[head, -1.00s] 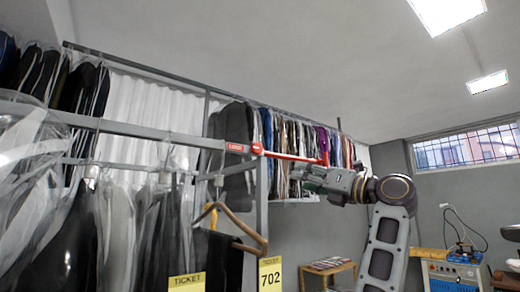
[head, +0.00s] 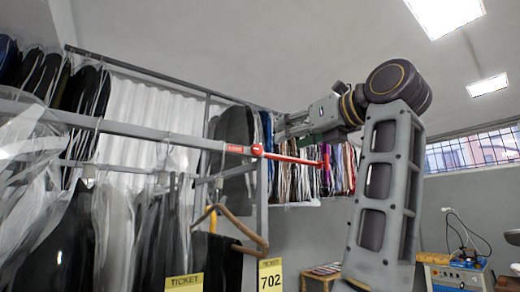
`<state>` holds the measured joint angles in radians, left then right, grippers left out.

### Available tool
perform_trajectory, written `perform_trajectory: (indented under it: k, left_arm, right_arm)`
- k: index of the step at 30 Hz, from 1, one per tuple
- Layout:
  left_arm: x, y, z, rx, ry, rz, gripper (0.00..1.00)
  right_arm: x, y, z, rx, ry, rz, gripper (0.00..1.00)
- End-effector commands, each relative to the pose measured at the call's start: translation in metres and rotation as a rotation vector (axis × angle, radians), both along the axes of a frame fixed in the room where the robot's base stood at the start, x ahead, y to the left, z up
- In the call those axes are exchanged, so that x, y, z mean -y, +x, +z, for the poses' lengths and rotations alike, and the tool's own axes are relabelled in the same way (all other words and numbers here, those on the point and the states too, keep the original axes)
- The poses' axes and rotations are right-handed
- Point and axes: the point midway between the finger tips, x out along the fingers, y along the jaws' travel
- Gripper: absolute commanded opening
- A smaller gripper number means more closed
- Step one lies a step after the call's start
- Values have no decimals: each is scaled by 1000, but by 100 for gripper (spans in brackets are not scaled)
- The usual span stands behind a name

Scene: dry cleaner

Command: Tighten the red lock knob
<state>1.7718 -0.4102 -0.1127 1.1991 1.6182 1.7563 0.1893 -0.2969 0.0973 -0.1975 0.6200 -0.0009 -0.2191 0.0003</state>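The red lock knob (head: 257,150) sits at the right end of the grey horizontal rail, beside a small red label (head: 234,148). A red bar (head: 295,159) runs right from the knob, slightly downward, to a short upright red end piece (head: 325,157). My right gripper (head: 282,128) is above the bar and to the right of the knob in the picture, its fingers pointing left. It appears apart from the knob and bar, though depth is hard to judge. Its fingers are small and blend with the clothes behind. My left gripper is out of view.
Bagged garments (head: 110,225) hang from the grey rail (head: 170,137) at the left. A wooden hanger (head: 238,228) and a yellow 702 ticket (head: 270,274) hang below the knob. More clothes hang behind. A blue machine (head: 460,276) stands at the lower right.

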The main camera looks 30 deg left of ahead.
Motion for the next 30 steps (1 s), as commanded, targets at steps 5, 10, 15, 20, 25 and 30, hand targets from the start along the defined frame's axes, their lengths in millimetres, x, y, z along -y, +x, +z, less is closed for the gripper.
perform_trajectory:
  k: [5,10,15,20,25,30]
  left_arm:
    - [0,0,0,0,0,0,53]
    - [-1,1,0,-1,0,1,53]
    - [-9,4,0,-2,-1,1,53]
    - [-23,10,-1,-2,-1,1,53]
    - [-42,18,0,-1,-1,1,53]
    - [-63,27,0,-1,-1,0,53]
  right_arm:
    - [-7,0,0,0,8,-2,40]
    - [-14,0,0,0,15,-5,40]
    - [-17,0,1,0,18,-5,40]
    - [-16,0,2,0,17,-4,40]
    - [-13,0,5,-1,14,-4,40]
    - [-9,-1,8,-1,10,-1,40]
